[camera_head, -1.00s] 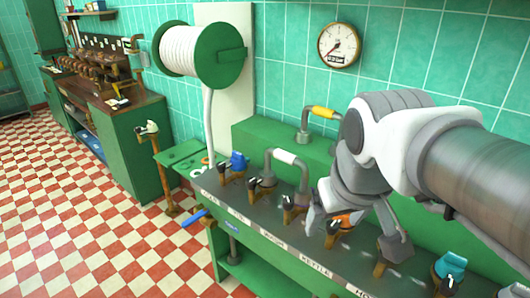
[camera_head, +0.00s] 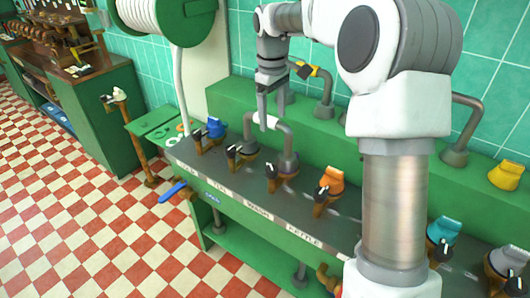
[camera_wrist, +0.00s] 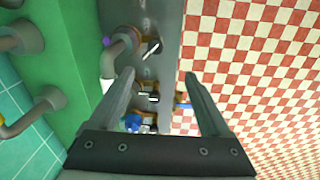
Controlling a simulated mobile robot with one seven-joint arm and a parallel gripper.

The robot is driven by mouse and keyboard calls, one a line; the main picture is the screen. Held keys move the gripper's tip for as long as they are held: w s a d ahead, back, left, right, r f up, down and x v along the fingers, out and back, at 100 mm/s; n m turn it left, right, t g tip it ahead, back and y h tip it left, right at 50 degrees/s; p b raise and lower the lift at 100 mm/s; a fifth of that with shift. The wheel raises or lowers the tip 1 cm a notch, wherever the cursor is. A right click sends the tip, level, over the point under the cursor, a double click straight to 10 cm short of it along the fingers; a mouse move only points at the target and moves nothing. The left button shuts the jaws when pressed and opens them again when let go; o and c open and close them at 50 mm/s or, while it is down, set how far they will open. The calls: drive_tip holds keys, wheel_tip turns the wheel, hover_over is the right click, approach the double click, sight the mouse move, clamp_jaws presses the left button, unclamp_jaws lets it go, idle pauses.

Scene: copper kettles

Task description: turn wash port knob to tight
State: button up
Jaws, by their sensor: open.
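The wash port knob (camera_head: 271,178) is a dark lever with a pale mark on a brass-coloured base, behind the WASH label (camera_head: 258,212) on the grey bench top (camera_head: 345,232). Its exact setting is too small to read. My gripper (camera_head: 273,115) points down above the bench, near a bent pipe with a white grip (camera_head: 265,120). It is apart from the knob, and nothing shows between its fingers. In the wrist view, my gripper (camera_wrist: 160,80) has its fingers spread. A similar dark knob (camera_wrist: 151,47), probably the wash one, lies beyond the fingertips.
Similar knobs stand along the bench, beside blue (camera_head: 215,128), orange (camera_head: 332,179) and teal (camera_head: 446,229) pieces. A yellow-gripped pipe (camera_head: 308,70) rises from the green ledge behind. A blue lever (camera_head: 172,192) juts from the left front. The checkered floor (camera_head: 95,220) is open.

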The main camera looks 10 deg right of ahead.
sight(272, 168)
drive_tip(key=shift+n, duration=0.3)
drive_tip(key=w+f, duration=0.1)
drive_tip(key=f, duration=0.5)
drive_tip(key=f+b, duration=0.1)
drive_tip(key=f, duration=0.6)
drive_tip(key=w+f+b, duration=0.1)
drive_tip(key=f, duration=0.6)
drive_tip(key=shift+w+d+f, duration=0.25)
drive_tip(key=shift+w+d, duration=0.05)
drive_tip(key=shift+w, duration=0.05)
drive_tip(key=shift+c, duration=0.2)
clamp_jaws()
